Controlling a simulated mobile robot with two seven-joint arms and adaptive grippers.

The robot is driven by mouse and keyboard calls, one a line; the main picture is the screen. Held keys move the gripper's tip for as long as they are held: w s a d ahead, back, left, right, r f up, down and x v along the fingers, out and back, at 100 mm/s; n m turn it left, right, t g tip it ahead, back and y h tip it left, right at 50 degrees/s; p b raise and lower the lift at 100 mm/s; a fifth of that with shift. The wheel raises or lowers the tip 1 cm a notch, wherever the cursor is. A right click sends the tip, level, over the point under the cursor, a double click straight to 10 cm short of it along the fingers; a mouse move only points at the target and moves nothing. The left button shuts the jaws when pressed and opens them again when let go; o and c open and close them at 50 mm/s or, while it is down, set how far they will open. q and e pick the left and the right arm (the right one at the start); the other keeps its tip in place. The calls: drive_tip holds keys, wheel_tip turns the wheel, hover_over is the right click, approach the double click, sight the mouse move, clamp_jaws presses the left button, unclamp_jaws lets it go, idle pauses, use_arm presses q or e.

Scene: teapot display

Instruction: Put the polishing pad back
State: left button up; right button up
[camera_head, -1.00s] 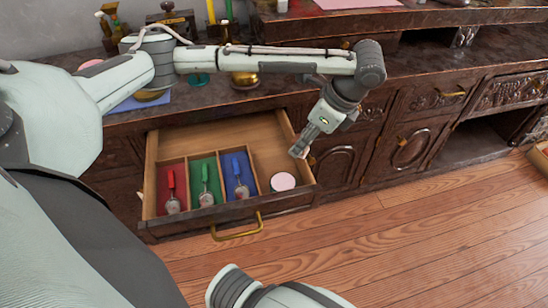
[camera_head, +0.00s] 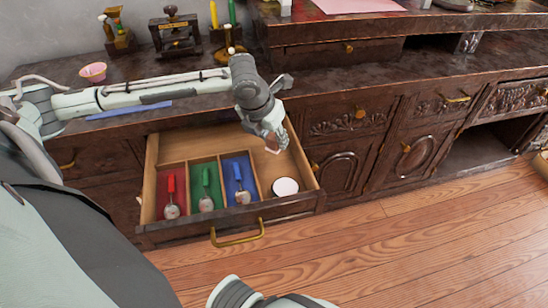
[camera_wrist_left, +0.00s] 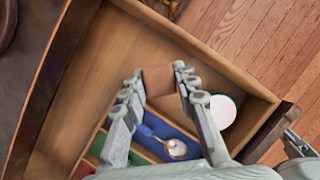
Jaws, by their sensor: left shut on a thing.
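My left gripper (camera_head: 273,149) is above the right-hand bay of the open drawer (camera_head: 218,138). It is shut on a small brown block (camera_wrist_left: 159,80), which looks like the polishing pad and shows between the fingertips in the left wrist view. The block appears raised above the drawer floor; in the head view only a small pinkish-brown bit shows. A round white-topped disc (camera_head: 285,186) lies in the front of the same bay, and it also shows with a green edge in the left wrist view (camera_wrist_left: 222,111).
Red, green and blue lined compartments each hold a tool with a matching handle (camera_head: 171,195). A pink bowl (camera_head: 93,71) and a blue cloth or sheet (camera_head: 130,110) are on the countertop. The drawer's rear right bay has bare floor.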

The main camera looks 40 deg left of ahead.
sight(271, 149)
use_arm(q)
wheel_tip(271, 149, down, 3)
drive_tip(key=shift+r, duration=0.1)
wheel_tip(271, 149, down, 3)
drive_tip(key=shift+f+b, duration=0.1)
drive_tip(key=shift+b, duration=0.25)
drive_tip(key=o, duration=1)
drive_tip(key=shift+o, duration=0.2)
use_arm(e)
drive_tip(key=shift+s+d+r, duration=0.1)
drive_tip(key=shift+d+r, duration=0.05)
drive_tip(key=shift+r, duration=0.3)
drive_tip(key=shift+s+d+r, duration=0.1)
drive_tip(key=shift+r, duration=0.35)
drive_tip(key=shift+w, duration=0.15)
use_arm(q)
drive_tip(key=shift+s+r, duration=0.1)
drive_tip(key=shift+r, duration=0.25)
drive_tip(key=p+v, duration=0.1)
drive_tip(key=v, duration=1)
drive_tip(key=shift+r+p, duration=0.2)
drive_tip(key=shift+p, duration=0.15)
use_arm(e)
drive_tip(key=f, duration=0.3)
drive_tip(key=shift+a+f, duration=0.3)
drive_tip(key=shift+f, duration=0.05)
use_arm(q)
drive_tip(key=shift+s, duration=0.1)
